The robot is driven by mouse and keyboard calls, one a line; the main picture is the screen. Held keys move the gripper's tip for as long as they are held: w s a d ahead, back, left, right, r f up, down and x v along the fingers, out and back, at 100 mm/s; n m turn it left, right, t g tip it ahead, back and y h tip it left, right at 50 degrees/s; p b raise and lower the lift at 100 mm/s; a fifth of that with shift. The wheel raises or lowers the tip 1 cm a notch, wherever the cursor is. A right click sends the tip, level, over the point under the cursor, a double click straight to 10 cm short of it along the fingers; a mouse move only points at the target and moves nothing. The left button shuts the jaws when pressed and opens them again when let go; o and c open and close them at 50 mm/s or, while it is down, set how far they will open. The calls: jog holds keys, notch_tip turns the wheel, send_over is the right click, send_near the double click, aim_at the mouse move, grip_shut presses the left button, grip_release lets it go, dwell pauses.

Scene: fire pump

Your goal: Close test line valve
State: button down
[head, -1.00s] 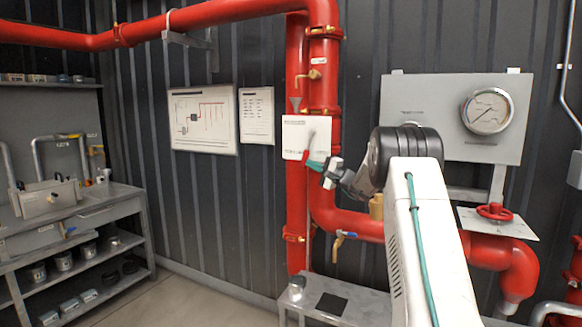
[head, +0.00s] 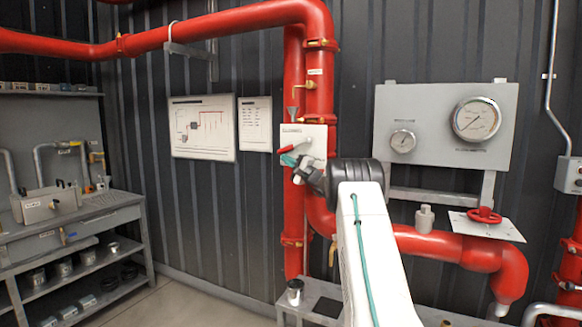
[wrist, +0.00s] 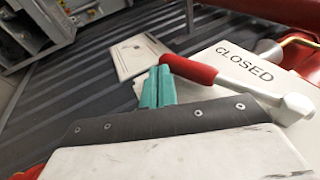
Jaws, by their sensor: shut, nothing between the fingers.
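A lever with a red grip (head: 288,149) is mounted on a white plate (head: 313,132) in front of the red vertical pipes. The lever points left and slightly down in the head view. In the wrist view the red grip (wrist: 190,70) and pale lever arm lie beside the printed word CLOSED (wrist: 244,62). My gripper (head: 290,160) has teal fingers and is shut and empty. It is just below the red grip. The fingers (wrist: 158,86) are right by the grip's end in the wrist view; whether they touch it I cannot tell.
A gauge panel (head: 445,125) and a red handwheel (head: 485,214) are at the right. A small brass-handled valve (head: 305,84) is above the plate. Two wall charts (head: 203,128) hang left of the pipes. A workbench (head: 105,212) stands at the far left.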

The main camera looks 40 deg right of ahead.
jog(key=shift+w+a+r, duration=0.35)
jog(key=shift+w+r, duration=0.25)
jog(key=shift+r, duration=0.05)
jog(key=s+f, duration=0.2)
jog(key=f, duration=0.4)
jog(key=s+a+f, duration=0.1)
jog(key=s+f, duration=0.1)
jog(key=f, duration=0.5)
jog(key=shift+a+f, duration=0.2)
jog(key=shift+a, duration=0.05)
